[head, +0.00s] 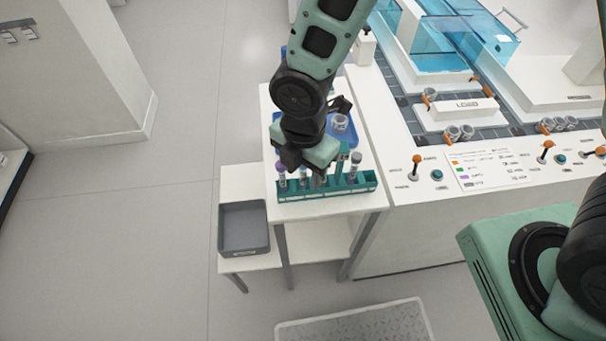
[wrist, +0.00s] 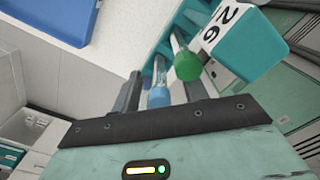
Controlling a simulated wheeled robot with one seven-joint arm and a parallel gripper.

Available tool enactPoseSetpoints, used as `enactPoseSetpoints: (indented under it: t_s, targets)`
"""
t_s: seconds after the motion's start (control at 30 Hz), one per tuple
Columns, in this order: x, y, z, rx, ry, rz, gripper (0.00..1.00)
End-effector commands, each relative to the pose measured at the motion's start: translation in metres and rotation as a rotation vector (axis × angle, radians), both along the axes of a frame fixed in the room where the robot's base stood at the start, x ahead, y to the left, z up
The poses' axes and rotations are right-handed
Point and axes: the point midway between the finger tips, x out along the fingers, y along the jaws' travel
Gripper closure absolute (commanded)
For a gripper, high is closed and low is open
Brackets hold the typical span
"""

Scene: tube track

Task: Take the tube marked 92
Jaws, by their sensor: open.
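My gripper (head: 311,172) is over the teal tube rack (head: 325,192) on the small white table, pointing down. In the wrist view its two dark fingers (wrist: 162,92) are apart. A blue-capped tube (wrist: 159,97) shows between them; I cannot tell whether they touch it. A green-capped tube (wrist: 188,66) is just right of it, near the right finger. A teal block (wrist: 247,50) with a white number face stands beside it; the tilted digits read 26, or 92 turned over. My gripper hides part of the row.
A blue tray (head: 350,141) with a clear container (head: 340,123) lies behind the rack. A grey bin (head: 243,228) sits on the lower shelf at left. The white track machine (head: 430,215) with switches stands at right. The floor at left is clear.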

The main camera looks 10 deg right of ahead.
Motion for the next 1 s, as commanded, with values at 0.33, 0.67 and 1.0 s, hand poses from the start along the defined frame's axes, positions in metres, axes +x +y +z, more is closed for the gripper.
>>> enactPoseSetpoints:
  t_s: [0.33,0.67,1.0]
  targets:
    - [0.000,0.000,0.000,0.000,0.000,0.000,0.95]
    - [0.001,0.000,0.007,0.003,-0.002,-0.002,0.95]
    - [0.002,0.000,0.069,0.003,-0.004,-0.004,0.95]
